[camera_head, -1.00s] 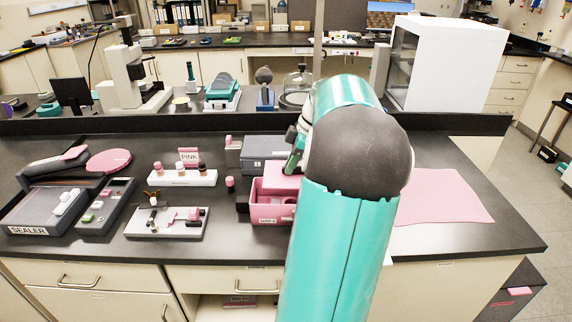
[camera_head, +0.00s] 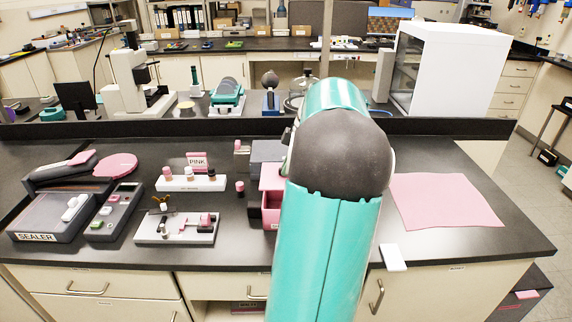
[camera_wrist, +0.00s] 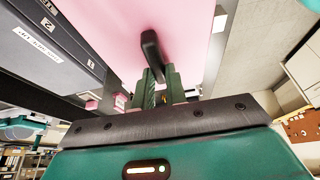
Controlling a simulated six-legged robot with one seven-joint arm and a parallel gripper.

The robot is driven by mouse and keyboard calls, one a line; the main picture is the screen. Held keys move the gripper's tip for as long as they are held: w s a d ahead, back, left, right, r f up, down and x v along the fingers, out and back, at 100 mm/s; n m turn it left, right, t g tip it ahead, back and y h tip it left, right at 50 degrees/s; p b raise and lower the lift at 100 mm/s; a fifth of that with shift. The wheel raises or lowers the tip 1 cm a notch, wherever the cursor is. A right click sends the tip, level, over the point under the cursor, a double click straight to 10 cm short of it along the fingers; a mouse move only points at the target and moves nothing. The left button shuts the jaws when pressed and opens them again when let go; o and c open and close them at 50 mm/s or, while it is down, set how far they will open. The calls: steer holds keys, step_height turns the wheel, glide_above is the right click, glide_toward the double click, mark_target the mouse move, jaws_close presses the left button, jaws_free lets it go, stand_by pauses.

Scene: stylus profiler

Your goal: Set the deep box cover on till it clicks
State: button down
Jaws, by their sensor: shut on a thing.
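The pink cover (camera_wrist: 150,30) fills the upper middle of the wrist view, with a black handle (camera_wrist: 150,52) standing out from it. My gripper (camera_wrist: 154,82) is shut on that handle. In the head view my teal arm hides the gripper and most of the cover; a pink part (camera_head: 270,178), which looks like the cover, shows at the arm's left edge. Just below it is the open pink box (camera_head: 271,210), its right side hidden by my arm. I cannot tell whether cover and box touch.
Grey drawers (camera_wrist: 50,45) stand close on the left in the wrist view. A small pink-topped post (camera_head: 240,188) is left of the box. A parts tray (camera_head: 176,229) and a sealer (camera_head: 50,217) lie further left. A pink mat (camera_head: 440,200) lies flat at right.

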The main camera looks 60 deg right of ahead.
steer(key=shift+s+d+f, duration=0.1)
steer(key=shift+s+f, duration=0.1)
steer(key=shift+f, duration=2.3)
steer(key=shift+f, duration=0.8)
steer(key=c, duration=1.3)
jaws_free()
steer(key=shift+c, duration=0.2)
steer(key=shift+c, duration=0.5)
steer(key=shift+r, duration=3.55)
